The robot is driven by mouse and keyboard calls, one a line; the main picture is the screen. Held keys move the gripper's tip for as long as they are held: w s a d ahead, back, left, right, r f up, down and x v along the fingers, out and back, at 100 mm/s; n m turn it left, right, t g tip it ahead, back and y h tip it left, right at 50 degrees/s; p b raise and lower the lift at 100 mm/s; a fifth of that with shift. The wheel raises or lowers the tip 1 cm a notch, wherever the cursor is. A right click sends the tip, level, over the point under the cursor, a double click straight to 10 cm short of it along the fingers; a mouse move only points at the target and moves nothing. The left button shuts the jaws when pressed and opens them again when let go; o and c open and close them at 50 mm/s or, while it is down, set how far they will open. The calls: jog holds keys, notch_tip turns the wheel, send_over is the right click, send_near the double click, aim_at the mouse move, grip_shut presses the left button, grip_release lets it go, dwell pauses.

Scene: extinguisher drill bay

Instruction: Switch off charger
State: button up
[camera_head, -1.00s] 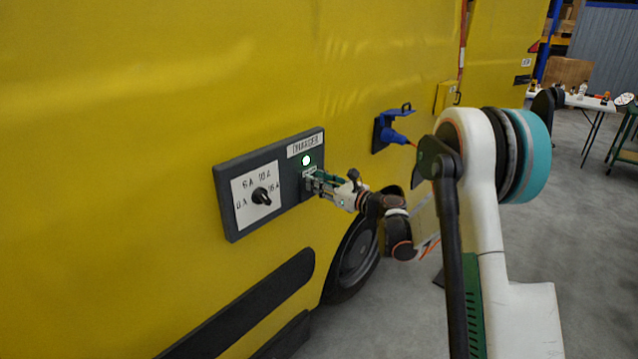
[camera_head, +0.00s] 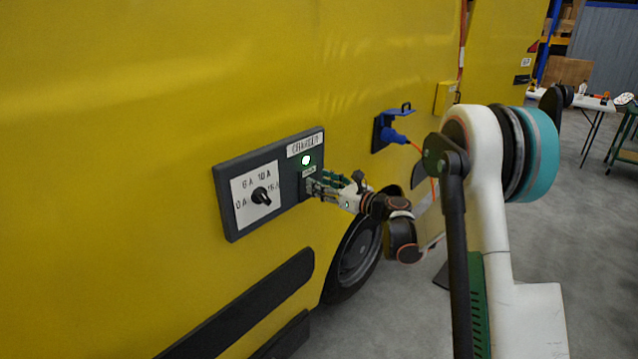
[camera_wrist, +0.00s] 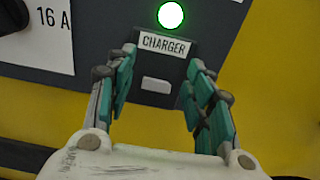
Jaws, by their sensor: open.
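The charger panel (camera_head: 233,172) is a dark grey plate on the yellow vehicle side, with a CHARGER label at its top right. A round light (camera_head: 306,160) on it glows green; it also shows in the wrist view (camera_wrist: 171,15). Below the light is a small dark switch housing labelled CHARGER (camera_wrist: 165,45), with a pale rocker or button (camera_wrist: 156,85) on it. My gripper (camera_head: 312,186) is in front of this switch. In the wrist view my gripper (camera_wrist: 165,75) is open and empty, its fingers on either side of the switch; contact cannot be told.
A black dial (camera_head: 261,196) on a white amp scale sits left of the switch. A blue plug (camera_head: 392,135) with an orange cable is on the vehicle, right of the panel. A wheel (camera_head: 355,262) and black side trim (camera_head: 245,305) lie below.

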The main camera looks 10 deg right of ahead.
jog(key=v, duration=1)
jog(key=shift+s+d, duration=0.15)
jog(key=shift+s, duration=0.1)
